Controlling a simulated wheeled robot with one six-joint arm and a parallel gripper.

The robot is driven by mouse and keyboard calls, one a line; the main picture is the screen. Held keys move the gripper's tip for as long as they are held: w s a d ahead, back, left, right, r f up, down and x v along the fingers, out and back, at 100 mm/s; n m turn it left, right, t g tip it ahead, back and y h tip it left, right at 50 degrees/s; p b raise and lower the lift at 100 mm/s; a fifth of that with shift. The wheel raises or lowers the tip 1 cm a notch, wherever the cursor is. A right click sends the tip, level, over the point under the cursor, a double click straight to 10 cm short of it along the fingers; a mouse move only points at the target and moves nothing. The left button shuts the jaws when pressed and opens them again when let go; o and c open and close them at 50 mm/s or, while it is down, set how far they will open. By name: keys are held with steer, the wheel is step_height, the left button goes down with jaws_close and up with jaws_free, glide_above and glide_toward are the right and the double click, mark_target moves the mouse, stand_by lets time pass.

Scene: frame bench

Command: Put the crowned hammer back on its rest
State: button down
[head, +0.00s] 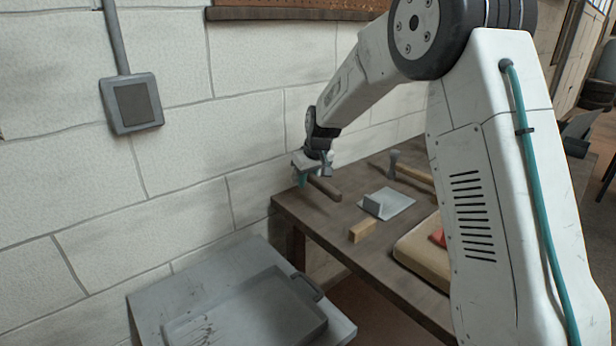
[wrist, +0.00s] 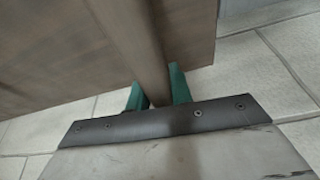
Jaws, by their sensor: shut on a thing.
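My gripper (head: 305,179) is at the far left end of the bench, by the wall. In the wrist view its teal fingers (wrist: 158,88) are shut on a wooden handle (wrist: 146,40), taken to be the crowned hammer's. The handle (head: 325,188) also shows in the head view, reaching right from the gripper over the bench. The hammer's head is not clearly shown, so I cannot tell its crown. A grey plate with an upright block (head: 398,205), possibly the rest, lies on the bench, right of the gripper and apart from it.
Another tool with a metal head (head: 394,158) and wooden handle lies farther back on the bench (head: 300,214). A small wooden block (head: 362,230) and a tan pad (head: 412,250) with something red (head: 438,237) are nearer. A grey tray (head: 262,308) stands lower at left.

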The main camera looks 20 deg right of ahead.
mark_target(311, 174)
steer(key=shift+f, duration=1.5)
stand_by(0.3)
steer(key=c, duration=1.2)
jaws_free()
steer(key=shift+o, duration=0.2)
steer(key=v, duration=0.7)
steer(key=shift+s+d+r, duration=0.1)
steer(key=shift+r, duration=0.25)
steer(key=s, duration=0.2)
steer(key=s+f+g, duration=0.1)
steer(key=s+f+m+g, duration=0.1)
steer(key=s, duration=0.1)
steer(key=shift+s+f, duration=0.1)
steer(key=shift+s, duration=0.2)
steer(key=s+r, duration=0.3)
steer(key=s, duration=1)
steer(key=s+d+r+m, duration=0.1)
steer(key=s+r, duration=0.3)
steer(key=s, duration=1)
steer(key=s+d+r+m+h, duration=0.1)
steer(key=s+r, duration=0.2)
steer(key=s, duration=1)
steer(key=shift+s+r, duration=0.4)
